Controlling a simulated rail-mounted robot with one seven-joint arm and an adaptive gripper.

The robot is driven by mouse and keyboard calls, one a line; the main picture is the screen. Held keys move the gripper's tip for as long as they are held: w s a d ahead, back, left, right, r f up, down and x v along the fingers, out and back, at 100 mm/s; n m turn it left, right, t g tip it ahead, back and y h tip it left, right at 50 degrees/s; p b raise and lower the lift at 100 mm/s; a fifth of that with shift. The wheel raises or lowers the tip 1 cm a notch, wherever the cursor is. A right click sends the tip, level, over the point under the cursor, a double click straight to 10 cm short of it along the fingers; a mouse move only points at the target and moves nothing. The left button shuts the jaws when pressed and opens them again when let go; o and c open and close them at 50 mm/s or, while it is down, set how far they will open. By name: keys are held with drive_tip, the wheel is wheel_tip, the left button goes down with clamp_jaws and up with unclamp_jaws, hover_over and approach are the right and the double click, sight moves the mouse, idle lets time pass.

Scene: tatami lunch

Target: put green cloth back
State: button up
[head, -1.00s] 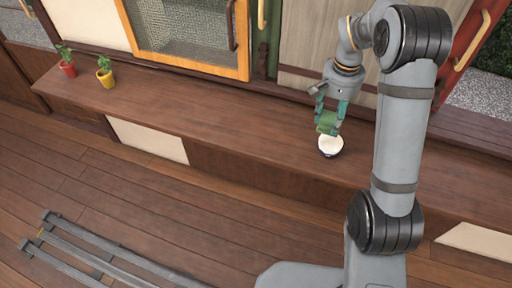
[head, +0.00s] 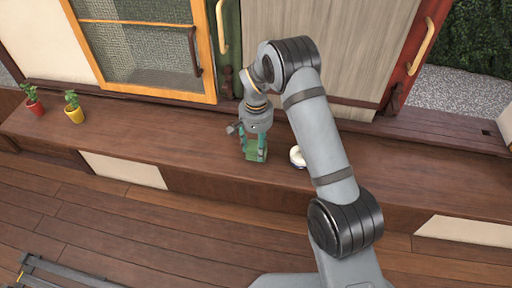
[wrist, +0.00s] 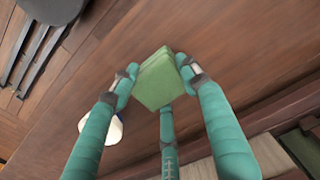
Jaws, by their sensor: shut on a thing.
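My gripper (head: 254,152) is over the wooden ledge, with its teal fingers shut on the green cloth (head: 253,153). In the wrist view the folded green cloth (wrist: 158,80) is pinched between the fingertips of my gripper (wrist: 155,82). In the head view the cloth is close to the ledge surface; I cannot tell whether it touches it. A white bowl (head: 297,157) stands on the ledge to the right of the gripper, apart from the cloth. The bowl (wrist: 115,129) is partly hidden behind a finger in the wrist view.
The long wooden ledge (head: 190,135) is bare to the left of my gripper. A red potted plant (head: 34,106) and a yellow potted plant (head: 74,113) stand at its far left. Sliding doors with an orange frame (head: 160,95) rise behind it. A dark rack (head: 60,271) lies on the floor.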

sight(256, 146)
drive_tip(key=shift+f, duration=0.7)
drive_tip(key=shift+f, duration=0.2)
drive_tip(key=o, duration=1.3)
drive_tip(key=shift+o, duration=0.2)
drive_tip(key=shift+r, duration=0.15)
wheel_tip(256, 146, up, 12)
drive_tip(key=b, duration=0.1)
drive_tip(key=shift+b, duration=0.35)
